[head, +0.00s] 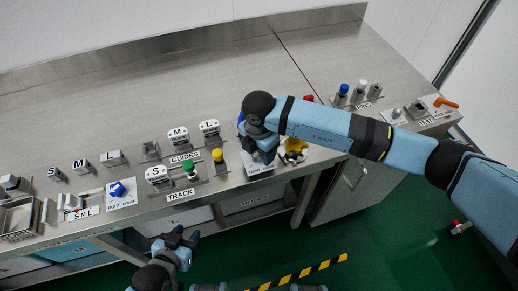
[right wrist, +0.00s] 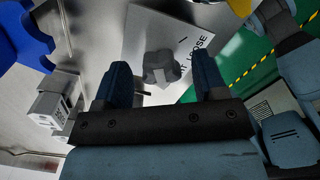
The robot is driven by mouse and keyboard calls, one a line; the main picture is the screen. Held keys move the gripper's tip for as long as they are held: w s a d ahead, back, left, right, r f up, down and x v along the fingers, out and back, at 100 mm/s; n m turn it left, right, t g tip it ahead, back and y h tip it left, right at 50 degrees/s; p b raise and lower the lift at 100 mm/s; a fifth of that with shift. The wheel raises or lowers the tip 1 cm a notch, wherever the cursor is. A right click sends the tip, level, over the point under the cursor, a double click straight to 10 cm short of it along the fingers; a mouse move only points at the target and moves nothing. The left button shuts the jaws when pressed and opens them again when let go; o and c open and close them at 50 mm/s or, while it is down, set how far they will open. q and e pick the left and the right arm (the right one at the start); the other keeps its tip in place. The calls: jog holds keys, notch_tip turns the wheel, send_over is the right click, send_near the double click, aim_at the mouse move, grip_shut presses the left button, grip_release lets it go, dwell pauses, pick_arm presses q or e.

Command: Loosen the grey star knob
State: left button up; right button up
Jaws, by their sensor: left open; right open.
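The grey star knob (right wrist: 160,68) stands on a white plate (right wrist: 195,55) whose readable lettering includes "LOOSE", in the right wrist view. My right gripper (right wrist: 163,80) is open, with one dark blue finger to each side of the knob in that view. I see no contact between fingers and knob. In the head view my right gripper (head: 265,152) is over the white plate (head: 258,168) near the bench's front edge, and it hides the knob there. My left gripper (head: 178,240) is open and empty, low in front of the bench.
Close to the right gripper are a yellow part (head: 293,149) and a yellow-topped post (head: 218,156). A blue knob (head: 117,189) sits on another plate to the left. Guide blocks (head: 178,137), a green knob (head: 188,168) and pins (head: 360,88) stand on the steel bench (head: 120,105).

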jog(key=shift+f, duration=0.2)
jog(key=shift+c, duration=0.3)
jog(key=c, duration=0.9)
